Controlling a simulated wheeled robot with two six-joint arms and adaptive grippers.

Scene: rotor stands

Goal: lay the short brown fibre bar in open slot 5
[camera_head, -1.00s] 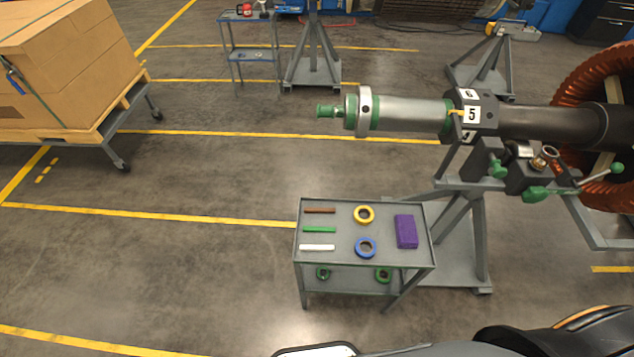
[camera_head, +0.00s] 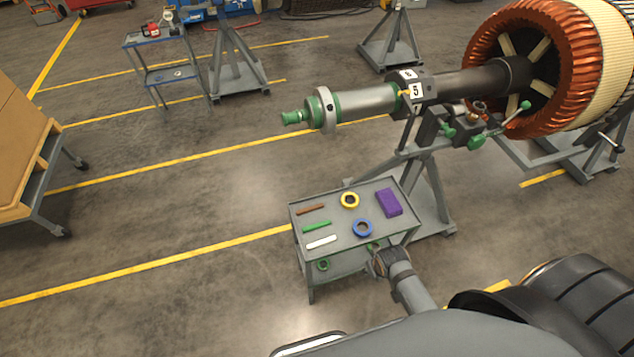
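The short brown fibre bar (camera_head: 311,209) lies at the back left of the top of a small grey cart (camera_head: 375,241). A slot ring marked 5 (camera_head: 416,91) sits on the rotor shaft behind the cart, with a small yellow piece beside the number. The slot opening itself is too small to make out. Nothing of mine touches the bar.
A copper-wound rotor (camera_head: 490,75) stands at right. Floor left of the cart is clear.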

